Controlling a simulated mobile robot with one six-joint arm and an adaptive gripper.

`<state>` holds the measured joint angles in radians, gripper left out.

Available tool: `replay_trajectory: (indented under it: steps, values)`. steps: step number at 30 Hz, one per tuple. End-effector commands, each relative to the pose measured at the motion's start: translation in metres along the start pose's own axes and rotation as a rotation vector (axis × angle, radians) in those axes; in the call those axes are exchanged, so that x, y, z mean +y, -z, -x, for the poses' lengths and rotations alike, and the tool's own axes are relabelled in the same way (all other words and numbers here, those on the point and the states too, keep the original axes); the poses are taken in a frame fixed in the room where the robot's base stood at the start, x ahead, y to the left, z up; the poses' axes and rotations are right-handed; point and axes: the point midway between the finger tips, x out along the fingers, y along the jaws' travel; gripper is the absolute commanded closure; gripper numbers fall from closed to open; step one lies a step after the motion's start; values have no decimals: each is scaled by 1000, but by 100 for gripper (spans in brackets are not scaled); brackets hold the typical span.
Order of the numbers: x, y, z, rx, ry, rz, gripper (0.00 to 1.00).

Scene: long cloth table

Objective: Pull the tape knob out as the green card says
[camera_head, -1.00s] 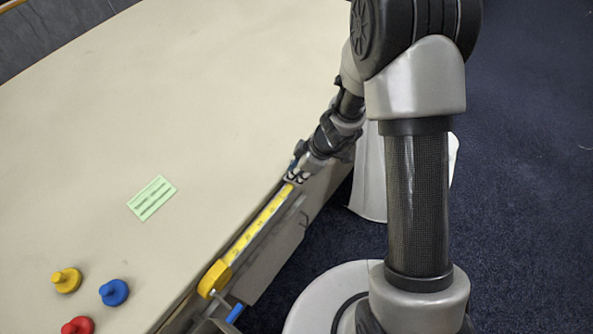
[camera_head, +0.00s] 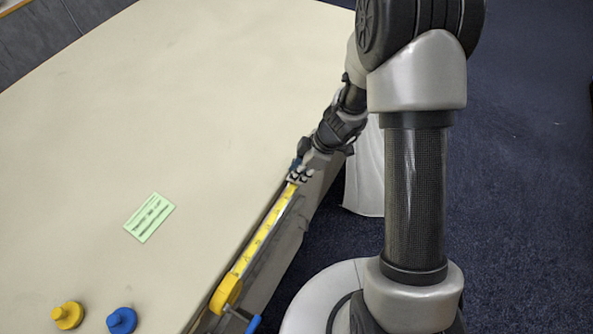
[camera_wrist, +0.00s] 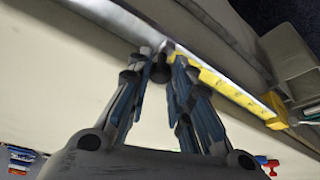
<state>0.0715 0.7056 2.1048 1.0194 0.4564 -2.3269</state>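My gripper (camera_head: 299,177) is at the table's right edge. In the wrist view its fingers (camera_wrist: 160,66) close around a small dark knob (camera_wrist: 160,73) at the tape's end. A yellow tape strip (camera_head: 262,237) with dark marks runs from the gripper down to a yellow tape case (camera_head: 227,295); the strip also shows in the wrist view (camera_wrist: 232,91). A green card (camera_head: 149,217) lies flat on the table to the left; its printed lines are too small to read.
The pale table (camera_head: 200,110) is bare beyond the card. A yellow knobbed piece (camera_head: 68,316) and a blue one (camera_head: 121,321) stand at the near left. A grey rail (camera_wrist: 120,18) runs along the table edge beside the tape. Dark blue carpet (camera_head: 530,200) lies to the right.

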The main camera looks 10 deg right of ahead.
Motion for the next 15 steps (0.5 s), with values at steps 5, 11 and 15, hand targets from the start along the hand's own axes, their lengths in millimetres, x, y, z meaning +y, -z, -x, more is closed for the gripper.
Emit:
replay_trajectory:
  steps: [5, 11, 15]
  values:
    - [1, 1, 1, 0, -3, 1, 72]
    - [1, 0, 0, -1, -2, 1, 72]
    - [1, 0, 7, 0, -4, 2, 72]
